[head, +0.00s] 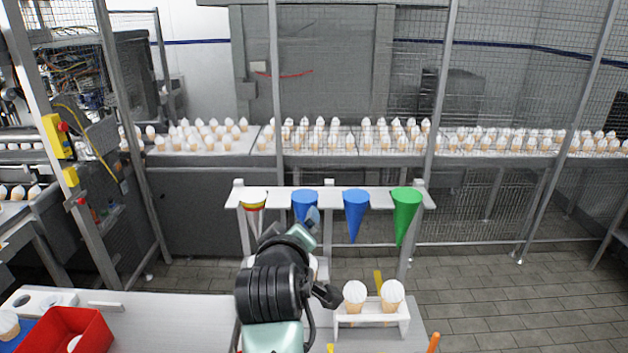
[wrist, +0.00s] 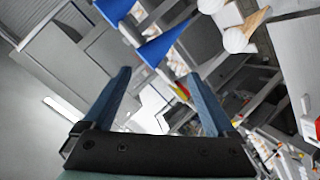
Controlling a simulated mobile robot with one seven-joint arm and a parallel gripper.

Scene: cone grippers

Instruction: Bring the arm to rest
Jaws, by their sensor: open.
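My arm rises from the bottom middle of the head view, in front of the cone rack. My gripper (wrist: 160,98) shows in the wrist view with its two blue fingers spread and nothing between them. In the head view the gripper (head: 309,222) is small and partly hidden by my own wrist. Its end overlaps a blue cone (head: 304,198) on the rack; I cannot tell whether they touch.
A white rack (head: 330,198) holds a striped cone (head: 254,202), another blue cone (head: 355,212) and a green cone (head: 406,212). Two ice-cream cones (head: 355,294) stand in a white holder (head: 372,323) to the right. A red bin (head: 93,330) is at the left.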

